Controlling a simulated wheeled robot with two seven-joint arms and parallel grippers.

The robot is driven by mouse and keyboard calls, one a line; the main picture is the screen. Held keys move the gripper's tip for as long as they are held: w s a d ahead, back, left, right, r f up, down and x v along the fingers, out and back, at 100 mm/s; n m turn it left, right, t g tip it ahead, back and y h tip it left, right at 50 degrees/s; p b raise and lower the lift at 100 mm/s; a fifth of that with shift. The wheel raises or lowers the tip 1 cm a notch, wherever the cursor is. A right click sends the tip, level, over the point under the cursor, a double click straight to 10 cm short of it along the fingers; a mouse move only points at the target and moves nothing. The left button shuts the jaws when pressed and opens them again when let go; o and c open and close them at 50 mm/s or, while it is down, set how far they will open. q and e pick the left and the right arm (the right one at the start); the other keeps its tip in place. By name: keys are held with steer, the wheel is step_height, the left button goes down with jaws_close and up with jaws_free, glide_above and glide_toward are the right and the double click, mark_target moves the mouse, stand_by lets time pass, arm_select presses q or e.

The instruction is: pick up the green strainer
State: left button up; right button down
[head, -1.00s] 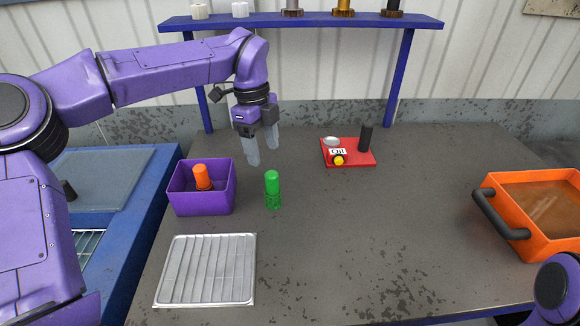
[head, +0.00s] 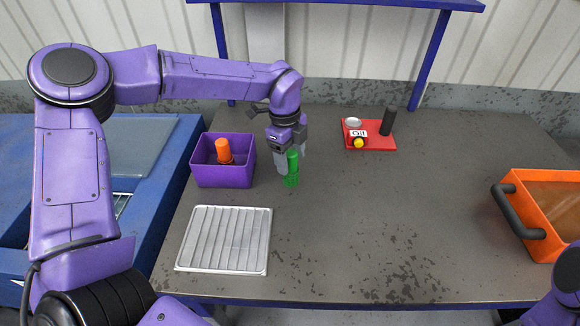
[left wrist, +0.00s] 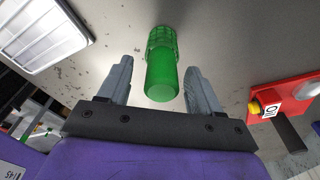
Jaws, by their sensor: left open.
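The green strainer (head: 292,170) stands upright on the grey table, right of the purple bin. My left gripper (head: 290,160) is at the strainer with its fingers pointing down, and one finger shows on its left side in the head view. In the left wrist view the open fingers (left wrist: 155,85) lie to either side of the strainer (left wrist: 162,66), with a gap on both sides. My right gripper is out of view; only a piece of my right arm shows at the lower right of the head view.
A purple bin (head: 249,176) holding an orange piece (head: 224,151) stands just left of the strainer. A ribbed metal tray (head: 225,240) lies in front. A red oil tray (head: 378,146) is behind right. An orange container (head: 541,226) stands far right. The table's middle is clear.

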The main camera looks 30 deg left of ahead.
arm_select(q)
steer(key=shift+w+d, duration=0.1)
steer(key=c, duration=1.1)
steer(key=shift+c, duration=0.4)
